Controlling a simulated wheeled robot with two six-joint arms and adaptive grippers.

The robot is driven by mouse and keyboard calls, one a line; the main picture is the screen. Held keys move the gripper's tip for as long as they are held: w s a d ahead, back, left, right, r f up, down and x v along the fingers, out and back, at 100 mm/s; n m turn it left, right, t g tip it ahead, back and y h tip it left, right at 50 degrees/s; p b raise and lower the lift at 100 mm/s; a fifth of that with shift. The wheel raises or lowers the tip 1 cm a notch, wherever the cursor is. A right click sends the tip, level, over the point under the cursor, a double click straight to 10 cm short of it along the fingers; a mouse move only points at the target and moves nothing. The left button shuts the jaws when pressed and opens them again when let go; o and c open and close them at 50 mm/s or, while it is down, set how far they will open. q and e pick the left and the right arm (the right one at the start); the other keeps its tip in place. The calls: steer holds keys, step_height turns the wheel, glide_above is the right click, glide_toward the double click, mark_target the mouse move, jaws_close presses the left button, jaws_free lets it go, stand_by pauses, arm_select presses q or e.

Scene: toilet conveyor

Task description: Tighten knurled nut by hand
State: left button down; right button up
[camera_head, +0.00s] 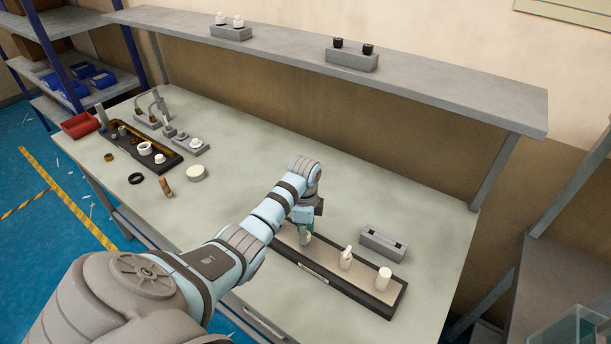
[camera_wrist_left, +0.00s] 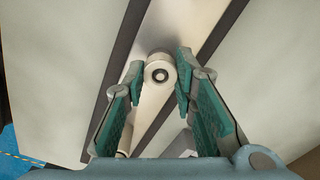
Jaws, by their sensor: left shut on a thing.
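My left gripper (camera_head: 306,229) reaches down onto the long dark-edged tray (camera_head: 393,300) at the front right of the bench. Its green-padded fingers (camera_wrist_left: 160,70) are shut on a white fitting (camera_wrist_left: 158,75), seen end-on with a dark round hole in its top. In the head view this white fitting (camera_head: 304,240) is partly hidden by the gripper. I cannot make out knurling. A second white fitting (camera_head: 346,258) and a plain white cylinder (camera_head: 384,277) stand upright on the tray to the right. My right gripper is not in view.
A grey block (camera_head: 382,244) with dark slots lies behind the tray. A dark tray (camera_head: 140,146) with parts, a red bin (camera_head: 80,125), a white disc (camera_head: 196,173) and a brown cylinder (camera_head: 165,187) are at left. A shelf (camera_head: 430,83) runs above the back. The middle bench is clear.

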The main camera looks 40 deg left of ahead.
arm_select(q)
steer(key=m, duration=0.7)
steer(key=shift+w, duration=0.1)
steer(key=m, duration=0.5)
steer(key=shift+m, duration=0.3)
steer(key=c, duration=1.6)
jaws_free()
steer(key=shift+c, duration=0.2)
steer(key=shift+w, duration=0.1)
steer(key=shift+f, duration=0.1)
steer(key=shift+r, duration=1.55)
steer(key=o, duration=0.6)
steer(key=shift+c, duration=0.2)
steer(key=c, duration=0.5)
